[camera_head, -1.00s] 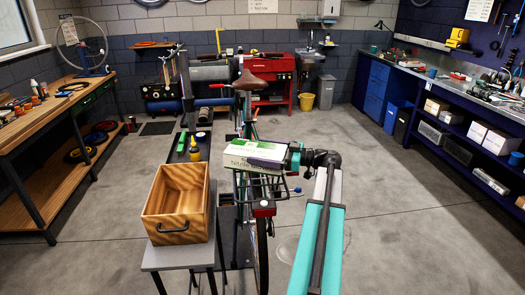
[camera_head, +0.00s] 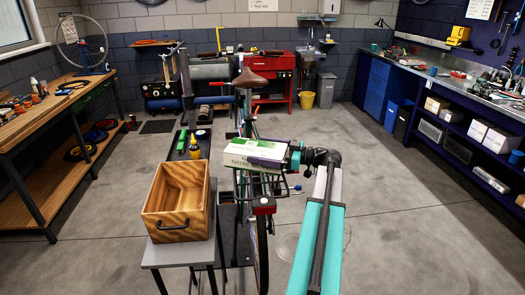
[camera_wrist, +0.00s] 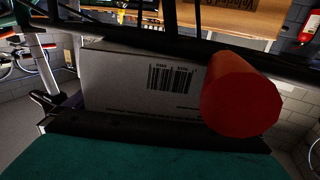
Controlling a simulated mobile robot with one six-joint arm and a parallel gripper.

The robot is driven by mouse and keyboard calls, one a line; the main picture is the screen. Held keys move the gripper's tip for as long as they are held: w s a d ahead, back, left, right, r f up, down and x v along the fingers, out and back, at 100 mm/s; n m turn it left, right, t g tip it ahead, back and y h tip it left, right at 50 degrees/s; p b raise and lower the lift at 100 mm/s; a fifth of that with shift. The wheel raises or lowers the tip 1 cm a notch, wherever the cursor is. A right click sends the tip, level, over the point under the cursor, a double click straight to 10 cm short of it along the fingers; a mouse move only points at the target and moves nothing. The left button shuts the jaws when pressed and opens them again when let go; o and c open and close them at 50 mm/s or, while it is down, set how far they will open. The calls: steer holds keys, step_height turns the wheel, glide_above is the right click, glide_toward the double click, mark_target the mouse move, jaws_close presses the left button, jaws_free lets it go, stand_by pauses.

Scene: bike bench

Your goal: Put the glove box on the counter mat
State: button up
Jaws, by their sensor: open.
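The glove box (camera_head: 240,153), white and green with "Nitrile" lettering, lies on the rear rack of the bicycle. My gripper (camera_head: 268,160) is at its right end, with a dark finger over part of the box. In the wrist view the white barcode side of the box (camera_wrist: 120,80) lies between my two dark fingers, and my gripper (camera_wrist: 150,88) is open around it. I cannot tell whether the fingers touch it. A red-orange cylinder (camera_wrist: 240,92) covers part of the right side there. I cannot make out the counter mat with certainty.
The bicycle (camera_head: 262,208) stands mid-floor. An open wooden crate (camera_head: 180,232) sits on a grey stand to its left. The long counter (camera_head: 450,85) on the right holds tools and a lamp. A workbench (camera_head: 40,120) stands left. The floor at right is clear.

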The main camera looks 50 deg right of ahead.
mark_target(285, 153)
steer(key=shift+r, duration=0.2)
steer(key=shift+b+v, duration=1.8)
steer(key=shift+v, duration=4.2)
steer(key=shift+f, duration=0.1)
